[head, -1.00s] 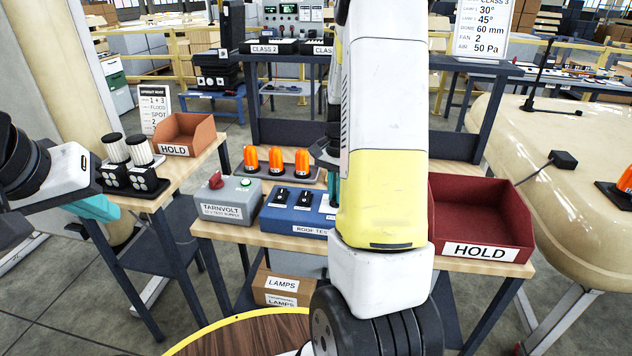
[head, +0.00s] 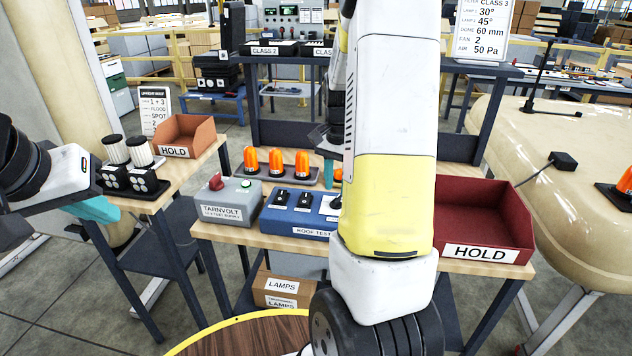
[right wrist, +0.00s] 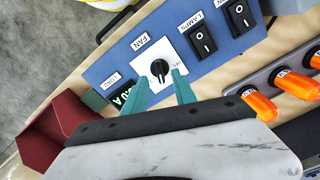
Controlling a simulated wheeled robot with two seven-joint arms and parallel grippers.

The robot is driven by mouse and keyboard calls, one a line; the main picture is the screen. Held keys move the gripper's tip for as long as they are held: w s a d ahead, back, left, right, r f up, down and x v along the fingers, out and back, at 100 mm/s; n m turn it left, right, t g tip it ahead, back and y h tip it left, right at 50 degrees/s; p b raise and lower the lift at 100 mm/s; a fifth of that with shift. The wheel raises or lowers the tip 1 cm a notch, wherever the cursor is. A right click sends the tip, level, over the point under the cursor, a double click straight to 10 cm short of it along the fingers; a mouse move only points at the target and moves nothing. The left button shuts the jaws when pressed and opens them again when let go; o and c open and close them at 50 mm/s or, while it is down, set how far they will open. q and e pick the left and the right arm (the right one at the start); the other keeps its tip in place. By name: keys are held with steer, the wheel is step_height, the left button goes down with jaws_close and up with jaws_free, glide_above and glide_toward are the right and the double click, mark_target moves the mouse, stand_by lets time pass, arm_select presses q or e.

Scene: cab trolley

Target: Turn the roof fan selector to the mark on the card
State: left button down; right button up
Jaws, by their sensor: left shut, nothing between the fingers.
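The fan selector (right wrist: 160,68) is a black knob on a white plate labelled FAN, on the blue roof test box (head: 292,228). The knob's setting is too small to read. The card (head: 482,30) at the upper right reads FAN 2. My right gripper (right wrist: 160,76) is open in the right wrist view, its teal fingers apart at the near edge of the white plate, with the knob just beyond their tips. I cannot tell whether they touch it. My left gripper (head: 98,209) is shut and empty at the left.
Orange lamps (head: 276,162) stand behind the box. A grey Tarnvolt supply (head: 228,207) is left of it; a red HOLD bin (head: 480,215) is right.

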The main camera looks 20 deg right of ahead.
mark_target(336, 198)
step_height(336, 198, up, 4)
steer(key=shift+r, duration=0.1)
stand_by(0.4)
steer(key=shift+a+r, duration=0.1)
steer(key=s+a+r+n+t+y, duration=0.1)
steer(key=s+a+r+n+t, duration=0.2)
steer(key=s+a+r+n, duration=0.2)
steer(key=s+a+r+n+t+y, duration=0.1)
steer(key=s+a+r+n+t, duration=0.2)
steer(key=s+a+r+n, duration=0.3)
steer(key=s+a+r, duration=0.2)
steer(key=s+a, duration=0.3)
steer(key=s, duration=0.1)
steer(key=shift+s+a, duration=0.35)
steer(key=shift+s, duration=0.05)
steer(key=shift+d, duration=0.1)
